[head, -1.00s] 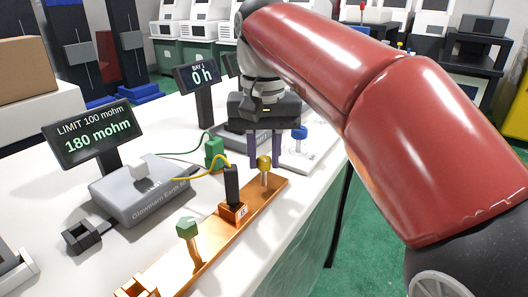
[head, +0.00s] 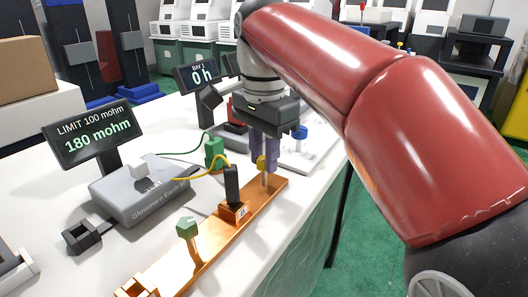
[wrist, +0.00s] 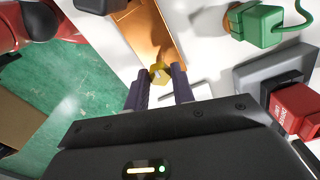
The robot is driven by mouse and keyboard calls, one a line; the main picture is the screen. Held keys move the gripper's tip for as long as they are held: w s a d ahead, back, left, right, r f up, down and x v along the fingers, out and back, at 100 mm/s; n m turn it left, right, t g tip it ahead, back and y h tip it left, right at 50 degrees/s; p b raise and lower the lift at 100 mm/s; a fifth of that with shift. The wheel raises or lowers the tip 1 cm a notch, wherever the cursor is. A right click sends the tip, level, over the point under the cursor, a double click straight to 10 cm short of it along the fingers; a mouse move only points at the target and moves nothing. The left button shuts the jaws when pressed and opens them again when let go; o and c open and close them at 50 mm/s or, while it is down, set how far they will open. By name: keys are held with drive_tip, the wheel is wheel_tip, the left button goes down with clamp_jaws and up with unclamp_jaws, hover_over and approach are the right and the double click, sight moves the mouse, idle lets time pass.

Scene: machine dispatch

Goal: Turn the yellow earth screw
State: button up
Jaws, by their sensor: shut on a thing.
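The yellow earth screw (head: 261,163) has a knob-like head on a thin stem, standing upright near the far end of a copper bar (head: 272,191). My gripper (head: 265,158) points down at it, its two purple-grey fingers shut on the head. The wrist view shows the yellow hexagonal head (wrist: 157,71) between the fingertips (wrist: 159,76). The fingers hide part of the head in the head view. A grey tester (head: 140,196) stands left of the bar, and its display (head: 95,136) reads "LIMIT 100 mohm" and "180 mohm".
A black upright plug (head: 232,184) with a yellow wire stands close in front of the screw. A green-topped post (head: 187,228) rises nearer on the bar. A green block (head: 214,153) is behind and a blue knob (head: 299,132) to the right. The table's right edge is close.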

drive_tip(key=shift+m, duration=0.6)
drive_tip(key=o, duration=1)
drive_tip(key=shift+r, duration=0.1)
drive_tip(key=shift+r, duration=3.85)
drive_tip(key=shift+s, duration=0.1)
